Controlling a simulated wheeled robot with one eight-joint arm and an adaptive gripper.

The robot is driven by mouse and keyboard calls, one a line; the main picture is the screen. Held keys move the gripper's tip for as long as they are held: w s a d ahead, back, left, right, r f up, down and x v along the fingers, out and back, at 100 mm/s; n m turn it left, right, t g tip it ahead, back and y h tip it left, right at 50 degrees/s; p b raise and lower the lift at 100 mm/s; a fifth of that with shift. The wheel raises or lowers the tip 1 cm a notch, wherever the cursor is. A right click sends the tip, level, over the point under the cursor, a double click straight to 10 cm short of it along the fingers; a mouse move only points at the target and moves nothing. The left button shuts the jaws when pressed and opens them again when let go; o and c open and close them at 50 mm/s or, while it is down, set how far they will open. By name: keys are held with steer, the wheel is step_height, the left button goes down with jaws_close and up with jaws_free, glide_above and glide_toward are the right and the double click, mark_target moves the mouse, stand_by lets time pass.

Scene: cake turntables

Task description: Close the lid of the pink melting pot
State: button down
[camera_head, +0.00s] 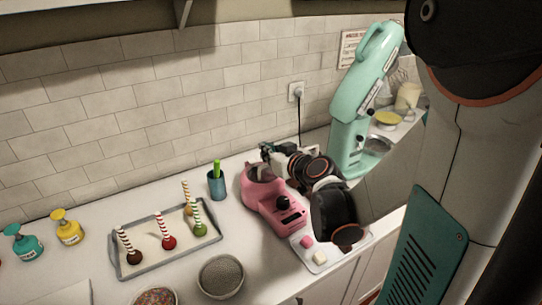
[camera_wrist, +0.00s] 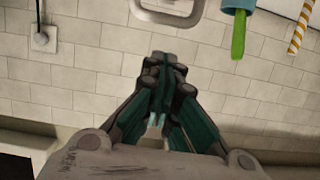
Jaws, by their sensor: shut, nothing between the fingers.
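The pink melting pot (camera_head: 262,196) stands on the counter right of the tray, with a dark knob and a small dark panel on its front. Its round top opening shows near the back, partly covered by my arm. My gripper (camera_head: 268,150) is behind the pot, near the wall, and looks closed and empty. In the wrist view my gripper (camera_wrist: 168,62) has its fingers together with nothing between them. A grey rounded frame (camera_wrist: 168,18) shows just past the fingertips; it may be the pot's lid, but I cannot tell. The lid is not clear in the head view.
A blue cup (camera_head: 217,186) with a green tool stands left of the pot. A tray (camera_head: 134,268) of dipped sticks lies further left. A teal mixer (camera_head: 352,110) stands right. A plugged cord (camera_head: 297,92) hangs behind. A white board (camera_head: 318,258) lies in front.

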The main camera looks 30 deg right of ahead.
steer(key=s+f, duration=0.1)
steer(key=s, duration=0.1)
steer(key=s+f, duration=0.1)
steer(key=s, duration=0.1)
steer(key=s+f+b, duration=0.1)
steer(key=s+f, duration=0.1)
steer(key=shift+s+d, duration=0.1)
steer(key=shift+s, duration=0.3)
steer(key=shift+s+f+b, duration=0.3)
steer(key=shift+s, duration=0.35)
